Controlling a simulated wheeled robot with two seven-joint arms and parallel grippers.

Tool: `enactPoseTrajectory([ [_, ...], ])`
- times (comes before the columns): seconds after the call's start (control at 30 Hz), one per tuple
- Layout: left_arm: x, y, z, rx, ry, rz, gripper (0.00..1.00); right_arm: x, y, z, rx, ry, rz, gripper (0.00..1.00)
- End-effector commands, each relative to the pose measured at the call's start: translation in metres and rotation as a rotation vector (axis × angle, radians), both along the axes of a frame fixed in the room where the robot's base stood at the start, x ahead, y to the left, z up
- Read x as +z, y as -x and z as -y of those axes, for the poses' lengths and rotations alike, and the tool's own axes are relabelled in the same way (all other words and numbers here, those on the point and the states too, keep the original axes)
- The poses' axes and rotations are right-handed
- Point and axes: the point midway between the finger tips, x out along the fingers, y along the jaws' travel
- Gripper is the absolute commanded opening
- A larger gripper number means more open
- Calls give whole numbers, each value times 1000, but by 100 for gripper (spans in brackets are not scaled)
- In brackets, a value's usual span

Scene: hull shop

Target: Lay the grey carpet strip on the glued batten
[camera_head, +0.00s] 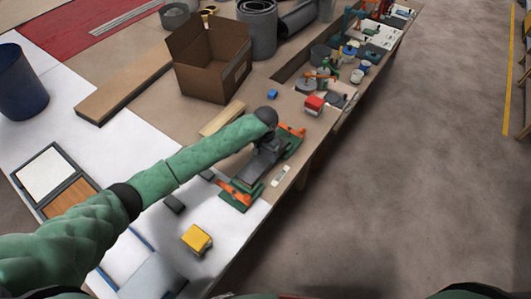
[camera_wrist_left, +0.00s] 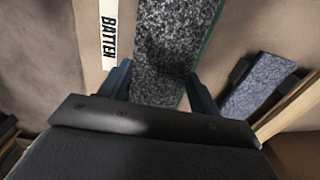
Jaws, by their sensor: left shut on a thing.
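My left gripper (camera_head: 266,160) is over a green fixture (camera_head: 240,203) with orange clamps (camera_head: 238,191) near the bench's front edge. In the left wrist view my left gripper (camera_wrist_left: 158,92) is shut on a dark grey speckled carpet strip (camera_wrist_left: 168,45), which runs lengthwise between the fingers. The strip is along the fixture, and its grey end shows in the head view (camera_head: 251,172). I cannot tell whether it touches the batten, which is hidden under the strip and gripper. A white label reading BATTEN (camera_wrist_left: 108,35) lies beside the fixture. My right gripper is out of view.
A bluish-grey speckled strip (camera_wrist_left: 258,85) lies beside a pale wood piece (camera_wrist_left: 290,105). Clear floor lies right of the bench.

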Motion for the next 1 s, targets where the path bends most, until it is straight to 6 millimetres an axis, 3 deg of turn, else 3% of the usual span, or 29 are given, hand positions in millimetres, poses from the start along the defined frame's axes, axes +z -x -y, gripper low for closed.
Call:
enactPoseTrajectory([
  [0.97, -7, 0, 0, 0, 0, 0, 40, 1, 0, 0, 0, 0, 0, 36],
  [1.0, -7, 0, 0, 0, 0, 0, 69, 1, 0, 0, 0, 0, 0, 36],
])
